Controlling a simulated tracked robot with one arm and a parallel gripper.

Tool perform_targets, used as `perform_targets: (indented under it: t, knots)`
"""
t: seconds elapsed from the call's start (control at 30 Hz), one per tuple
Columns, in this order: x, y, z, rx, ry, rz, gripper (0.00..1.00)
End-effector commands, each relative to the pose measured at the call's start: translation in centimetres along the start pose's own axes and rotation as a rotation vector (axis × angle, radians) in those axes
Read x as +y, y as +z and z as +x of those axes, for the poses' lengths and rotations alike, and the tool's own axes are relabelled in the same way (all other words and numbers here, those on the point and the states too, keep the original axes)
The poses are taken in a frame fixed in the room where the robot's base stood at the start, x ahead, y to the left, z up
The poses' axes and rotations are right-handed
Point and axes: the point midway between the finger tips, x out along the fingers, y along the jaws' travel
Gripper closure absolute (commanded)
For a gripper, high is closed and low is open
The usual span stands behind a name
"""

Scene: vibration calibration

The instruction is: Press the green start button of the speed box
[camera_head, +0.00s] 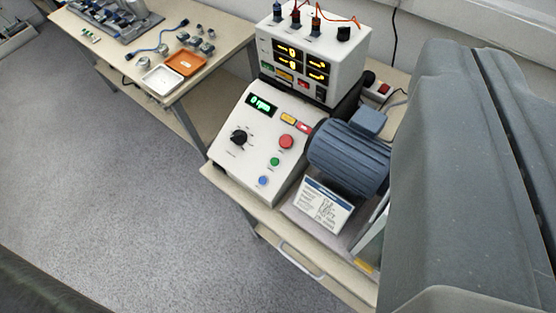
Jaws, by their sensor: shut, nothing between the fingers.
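The speed box (229,165) is a white case with a sloped panel, in the middle of the view. Its green start button (275,162) is in plain sight on the panel, below a larger red button (286,142) and above a blue button (263,181). A black knob (239,137) is at the left, and the green display (261,105) reads 0 rpm. My gripper (470,52) is the large grey shape close to the camera at the right, its two halves shut along a dark seam. In the picture it is well right of the green button.
A ribbed blue-grey motor (348,157) stands right of the speed box, with a label card (323,205) in front. A white instrument (346,75) with yellow displays stands behind. A table (218,62) with trays is at the upper left. The grey floor (120,190) at left is clear.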

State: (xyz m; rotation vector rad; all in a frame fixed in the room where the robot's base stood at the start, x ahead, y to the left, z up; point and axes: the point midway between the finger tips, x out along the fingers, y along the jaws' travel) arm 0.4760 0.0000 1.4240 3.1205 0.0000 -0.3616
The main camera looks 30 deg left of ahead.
Motion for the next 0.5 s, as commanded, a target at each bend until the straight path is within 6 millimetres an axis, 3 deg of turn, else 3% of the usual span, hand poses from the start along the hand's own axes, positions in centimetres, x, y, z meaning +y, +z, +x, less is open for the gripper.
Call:
perform_targets:
  t: [0.17, 0.27, 0.37, 0.5]
  knots:
    - [-0.1, 0.2, 0.4, -0.006, 0.006, -0.019, 1.00]
    - [-0.7, 1.4, 2.3, -0.034, 0.034, -0.102, 1.00]
    - [-1.3, 3.8, 5.8, -0.088, 0.082, -0.271, 1.00]
    - [-4.0, 8.8, 11.8, -0.185, 0.144, -0.630, 1.00]
